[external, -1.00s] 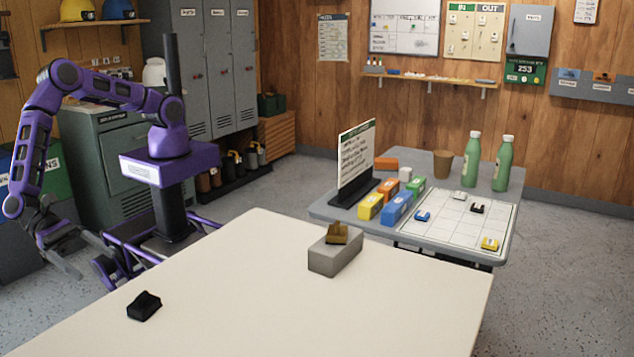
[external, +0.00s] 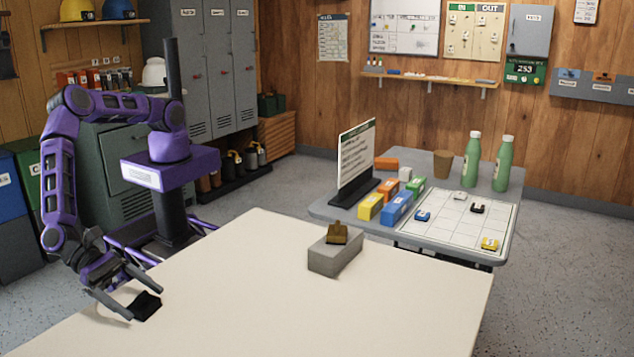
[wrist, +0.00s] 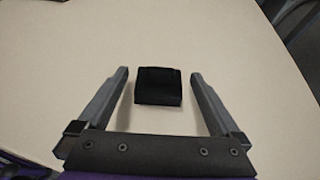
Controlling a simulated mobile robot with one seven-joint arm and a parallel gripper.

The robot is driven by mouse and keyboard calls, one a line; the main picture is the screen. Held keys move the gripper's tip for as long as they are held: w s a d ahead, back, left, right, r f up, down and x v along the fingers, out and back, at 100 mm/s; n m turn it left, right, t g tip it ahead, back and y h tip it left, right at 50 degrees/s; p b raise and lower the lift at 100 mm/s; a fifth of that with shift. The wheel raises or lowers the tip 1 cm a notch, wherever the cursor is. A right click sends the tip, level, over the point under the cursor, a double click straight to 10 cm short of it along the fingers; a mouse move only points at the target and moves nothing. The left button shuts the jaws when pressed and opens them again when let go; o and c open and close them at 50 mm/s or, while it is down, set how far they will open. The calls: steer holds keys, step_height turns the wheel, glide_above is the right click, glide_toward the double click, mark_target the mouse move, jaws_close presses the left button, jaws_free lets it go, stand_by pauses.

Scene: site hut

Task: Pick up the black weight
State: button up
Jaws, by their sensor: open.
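The black weight (external: 146,305) sits on the near left part of the cream table.
A grey block (external: 335,257) with a brown-gold piece (external: 337,234) on top stands on the cream table (external: 300,310), well to the right. The table between is clear. A grey table (external: 325,210) behind holds a sign, coloured blocks, a grid board and green bottles.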

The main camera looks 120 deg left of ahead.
steer(key=shift+x, duration=0.8)
jaws_close()
